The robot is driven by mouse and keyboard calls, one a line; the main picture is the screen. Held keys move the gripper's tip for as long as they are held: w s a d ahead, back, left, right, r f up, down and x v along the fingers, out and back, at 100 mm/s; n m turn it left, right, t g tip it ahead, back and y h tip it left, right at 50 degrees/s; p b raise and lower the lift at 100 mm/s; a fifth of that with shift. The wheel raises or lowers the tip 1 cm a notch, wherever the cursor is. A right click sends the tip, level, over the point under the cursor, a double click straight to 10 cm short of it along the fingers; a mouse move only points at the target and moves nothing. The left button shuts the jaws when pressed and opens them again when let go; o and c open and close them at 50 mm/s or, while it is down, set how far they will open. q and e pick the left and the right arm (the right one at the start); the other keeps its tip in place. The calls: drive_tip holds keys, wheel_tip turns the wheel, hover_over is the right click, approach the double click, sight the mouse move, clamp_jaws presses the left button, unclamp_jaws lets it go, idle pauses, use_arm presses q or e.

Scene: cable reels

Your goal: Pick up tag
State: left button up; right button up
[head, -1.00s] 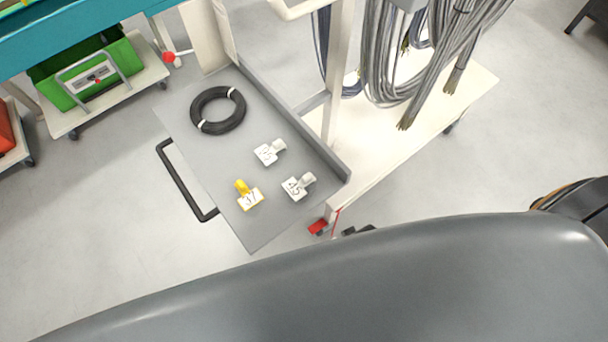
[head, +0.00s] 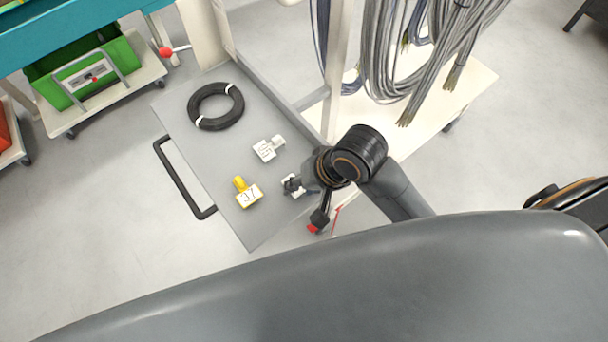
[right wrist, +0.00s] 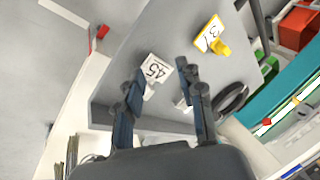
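The white tag marked 45 (head: 288,183) lies on the grey tray (head: 185,150), partly hidden by my right gripper (head: 304,188) in the head view. In the right wrist view, this tag (right wrist: 156,69) shows between the spread fingertips of my right gripper (right wrist: 160,70), which is open and holds nothing. I cannot tell whether the fingers touch it. A yellow tag marked 37 (head: 247,195) lies to the left of the gripper. Another white tag (head: 268,149) lies farther back; a finger partly covers it in the wrist view. My left gripper is not in view.
A black cable coil (head: 216,106) lies at the tray's back. A raised wall (head: 275,95) runs along the tray's right side and a black handle (head: 182,178) along its left. Grey cables (head: 395,60) hang on the right. A green crate (head: 90,72) stands on a trolley.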

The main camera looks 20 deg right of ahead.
drive_tip(key=w+d+r+m+g+h, duration=0.3)
drive_tip(key=w+r+m+h, duration=0.15)
drive_tip(key=r+m, duration=0.5)
drive_tip(key=shift+m+y, duration=0.45)
drive_tip(key=shift+m, duration=0.5)
drive_tip(key=f, duration=0.9)
drive_tip(key=shift+w+d+f, duration=0.15)
drive_tip(key=shift+w+f, duration=0.05)
drive_tip(key=shift+w, duration=0.05)
drive_tip(key=shift+w+a+f, duration=0.1)
drive_tip(key=shift+a+f, duration=0.1)
drive_tip(key=shift+f, duration=1.2)
drive_tip(key=shift+w+a+f, duration=0.1)
drive_tip(key=shift+a+f, duration=0.1)
drive_tip(key=shift+f, duration=1.2)
drive_tip(key=c, duration=0.8)
